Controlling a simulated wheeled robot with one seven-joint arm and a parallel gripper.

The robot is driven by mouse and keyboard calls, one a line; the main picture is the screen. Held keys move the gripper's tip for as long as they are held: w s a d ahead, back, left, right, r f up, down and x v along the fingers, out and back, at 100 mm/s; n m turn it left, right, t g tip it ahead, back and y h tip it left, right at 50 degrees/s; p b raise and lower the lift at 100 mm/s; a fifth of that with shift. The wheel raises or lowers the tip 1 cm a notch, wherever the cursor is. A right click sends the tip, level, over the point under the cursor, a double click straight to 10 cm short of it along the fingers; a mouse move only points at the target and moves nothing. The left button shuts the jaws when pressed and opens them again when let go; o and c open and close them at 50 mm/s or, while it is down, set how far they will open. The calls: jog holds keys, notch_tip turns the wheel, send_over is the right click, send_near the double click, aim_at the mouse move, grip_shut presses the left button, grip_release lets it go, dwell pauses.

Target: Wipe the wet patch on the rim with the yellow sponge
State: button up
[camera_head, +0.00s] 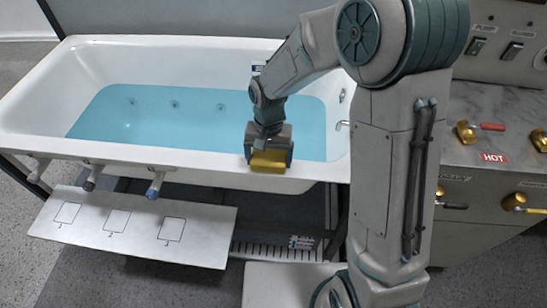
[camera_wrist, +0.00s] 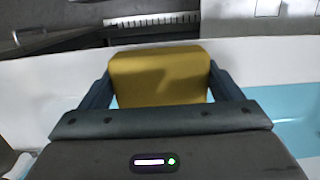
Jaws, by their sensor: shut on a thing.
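My gripper (camera_head: 269,154) is shut on the yellow sponge (camera_head: 269,161). It holds the sponge at the near rim (camera_head: 220,163) of the white bathtub, toward the right end. In the wrist view the sponge (camera_wrist: 158,75) sits between the two dark fingers of my gripper (camera_wrist: 160,88), with the white rim (camera_wrist: 265,62) running on both sides. I cannot tell whether the sponge touches the rim or is just above it. No wet patch can be made out on the rim; the part under the sponge is hidden.
Blue water (camera_head: 190,118) fills the tub. A counter with brass valves (camera_head: 490,150) stands at right. The rim left of the sponge is clear.

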notch_tip(320, 180, up, 3)
jog(key=shift+d+r+p, duration=0.1)
jog(key=shift+d+p, duration=0.05)
jog(key=shift+p, duration=0.4)
jog(key=shift+r+p, duration=1.6)
jog(key=shift+r, duration=0.7)
